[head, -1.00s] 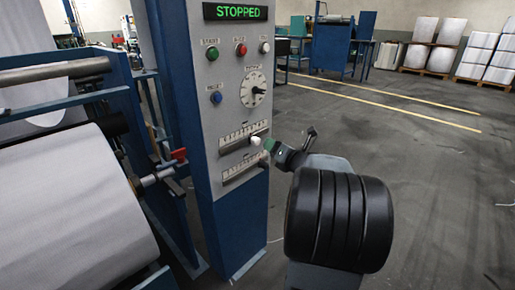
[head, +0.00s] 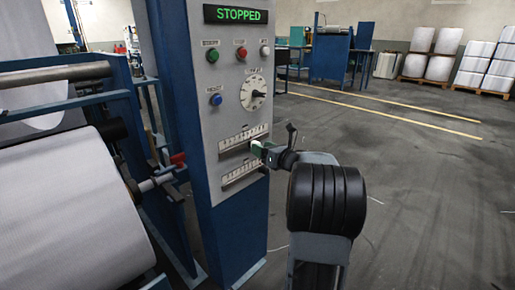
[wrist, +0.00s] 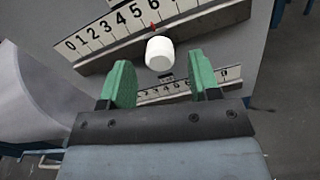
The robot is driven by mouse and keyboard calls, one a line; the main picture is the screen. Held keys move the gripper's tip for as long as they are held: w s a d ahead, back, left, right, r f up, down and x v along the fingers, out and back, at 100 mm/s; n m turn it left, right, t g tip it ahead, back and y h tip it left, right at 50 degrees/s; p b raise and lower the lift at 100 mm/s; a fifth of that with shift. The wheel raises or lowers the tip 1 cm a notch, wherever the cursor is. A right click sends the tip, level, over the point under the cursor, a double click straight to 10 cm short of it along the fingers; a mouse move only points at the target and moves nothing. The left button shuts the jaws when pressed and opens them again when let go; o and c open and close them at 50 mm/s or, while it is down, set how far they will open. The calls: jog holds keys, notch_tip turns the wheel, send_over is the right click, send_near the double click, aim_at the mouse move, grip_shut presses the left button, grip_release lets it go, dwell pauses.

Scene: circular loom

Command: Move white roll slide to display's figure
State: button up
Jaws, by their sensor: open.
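The white slide knob (wrist: 159,54) sits on the upper slide scale (wrist: 112,25) of the grey panel. Its red pointer (wrist: 153,27) is near the 5 and 6; the exact reading cannot be told. My gripper (wrist: 158,74) is open, with a green finger on each side below the knob. The knob lies ahead of the gap, apart from both fingers. In the head view my gripper (head: 263,151) is at the panel, partly covering the knob. The display (head: 235,14) reads STOPPED in green and shows no figure.
A second slide scale (head: 241,170) lies just below. Above are a dial (head: 253,93) and several buttons, among them a blue one (head: 216,99). A large white roll (head: 70,210) and a red-handled part (head: 177,158) stand left of the panel.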

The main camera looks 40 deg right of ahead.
jog(key=shift+w+a, duration=0.15)
jog(key=shift+w, duration=0.6)
jog(key=shift+w+a, duration=0.1)
jog(key=shift+w, duration=0.65)
grip_shut()
